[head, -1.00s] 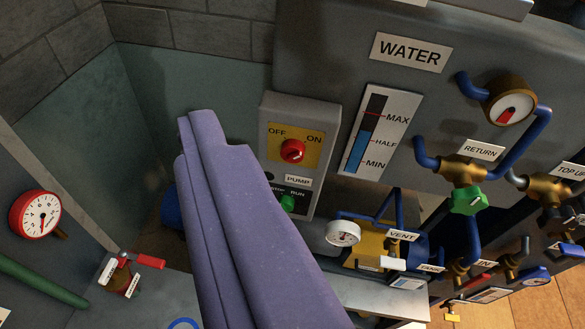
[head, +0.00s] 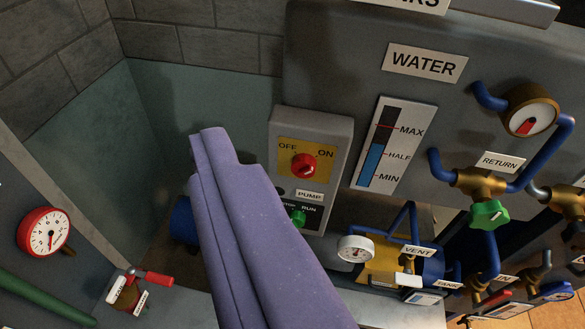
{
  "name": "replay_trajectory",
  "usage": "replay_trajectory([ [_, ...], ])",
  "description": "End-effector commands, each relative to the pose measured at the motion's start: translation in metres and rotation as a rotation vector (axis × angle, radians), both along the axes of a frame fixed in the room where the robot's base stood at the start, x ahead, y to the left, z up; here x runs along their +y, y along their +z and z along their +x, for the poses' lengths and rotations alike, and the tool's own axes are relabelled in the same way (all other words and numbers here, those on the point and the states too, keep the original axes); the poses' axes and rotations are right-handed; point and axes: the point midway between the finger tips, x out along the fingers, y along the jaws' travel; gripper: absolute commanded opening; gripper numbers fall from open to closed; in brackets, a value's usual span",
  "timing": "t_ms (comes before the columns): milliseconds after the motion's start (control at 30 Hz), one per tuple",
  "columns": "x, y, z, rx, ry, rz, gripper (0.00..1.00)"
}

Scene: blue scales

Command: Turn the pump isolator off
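The pump isolator is a red rotary knob (head: 303,165) on a yellow plate marked OFF at left and ON at right. It sits on a grey box (head: 341,134) with a PUMP label (head: 309,195) below the plate. The knob's pointer is too small to read for certain. My gripper (head: 208,136) is the long purple shape rising from the bottom edge. Its tip is left of the grey box and appears apart from the knob. Its fingers overlap from this angle, so any gap is hidden.
A green knob (head: 299,217) marked RUN sits below the isolator, close to my gripper. A WATER panel with a level gauge (head: 389,144), blue pipes and a green RETURN valve (head: 489,214) is at right. A red gauge (head: 44,232) and red-handled valve (head: 150,278) are at left.

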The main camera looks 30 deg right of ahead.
Motion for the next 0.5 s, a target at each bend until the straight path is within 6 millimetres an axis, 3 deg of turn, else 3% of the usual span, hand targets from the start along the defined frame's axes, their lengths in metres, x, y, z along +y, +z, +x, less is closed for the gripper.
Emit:
replay_trajectory([
  [133, -0.015, -0.07, 0.094, -0.036, -0.031, 0.119, 0.74],
  [200, -0.035, -0.122, 0.14, -0.075, -0.104, 0.183, 0.74],
  [267, -0.056, -0.168, 0.167, -0.111, -0.192, 0.216, 0.74],
  [333, -0.084, -0.22, 0.183, -0.151, -0.31, 0.221, 0.74],
  [400, -0.111, -0.263, 0.187, -0.187, -0.424, 0.198, 0.74],
  [500, -0.138, -0.303, 0.18, -0.224, -0.545, 0.147, 0.74],
])
